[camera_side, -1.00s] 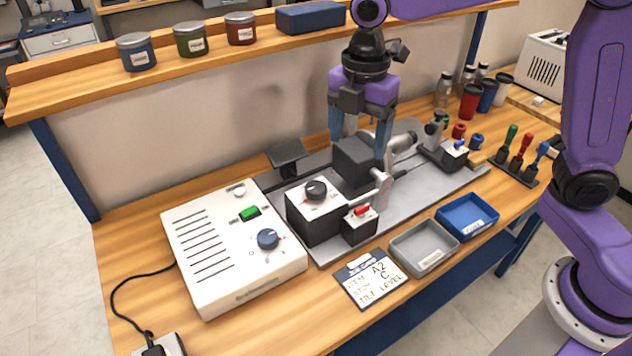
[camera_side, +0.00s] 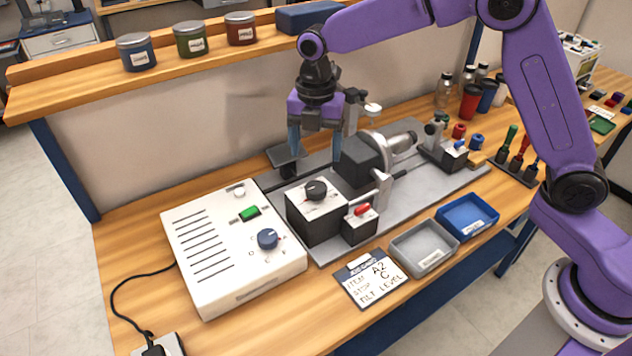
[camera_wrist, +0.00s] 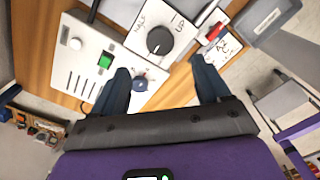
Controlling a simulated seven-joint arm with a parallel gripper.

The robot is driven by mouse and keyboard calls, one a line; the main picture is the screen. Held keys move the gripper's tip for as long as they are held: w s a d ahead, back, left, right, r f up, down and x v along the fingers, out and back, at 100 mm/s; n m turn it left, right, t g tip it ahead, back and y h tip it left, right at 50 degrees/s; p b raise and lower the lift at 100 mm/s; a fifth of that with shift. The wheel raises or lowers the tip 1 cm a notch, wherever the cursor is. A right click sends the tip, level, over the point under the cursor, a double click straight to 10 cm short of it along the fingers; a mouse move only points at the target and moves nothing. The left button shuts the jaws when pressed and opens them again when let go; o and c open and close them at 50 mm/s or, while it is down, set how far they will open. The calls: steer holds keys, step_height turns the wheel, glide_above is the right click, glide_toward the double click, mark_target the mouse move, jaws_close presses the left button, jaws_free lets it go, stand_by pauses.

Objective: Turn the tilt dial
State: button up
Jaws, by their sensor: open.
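The black tilt dial (camera_side: 316,190) sits on the white top of a black box (camera_side: 312,222). My gripper (camera_side: 316,152) is open and empty, fingers pointing down, above and behind the dial in the side view. In the wrist view my gripper (camera_wrist: 160,66) has a finger on either side, with the dial ahead between them, apart from both. A job card (camera_side: 371,280) reads A2, C and TILT LEVEL.
A white control box (camera_side: 203,257) with a blue dial (camera_side: 268,239) and green switch stands left. A dark block (camera_side: 360,160) is right of the gripper; a red-handled switch (camera_side: 361,211) is beside the dial box. Grey (camera_side: 424,263) and blue trays lie in front.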

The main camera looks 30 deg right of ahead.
mark_target(316, 186)
step_height(316, 186, down, 10)
stand_by(0.4)
steer(key=c, duration=1)
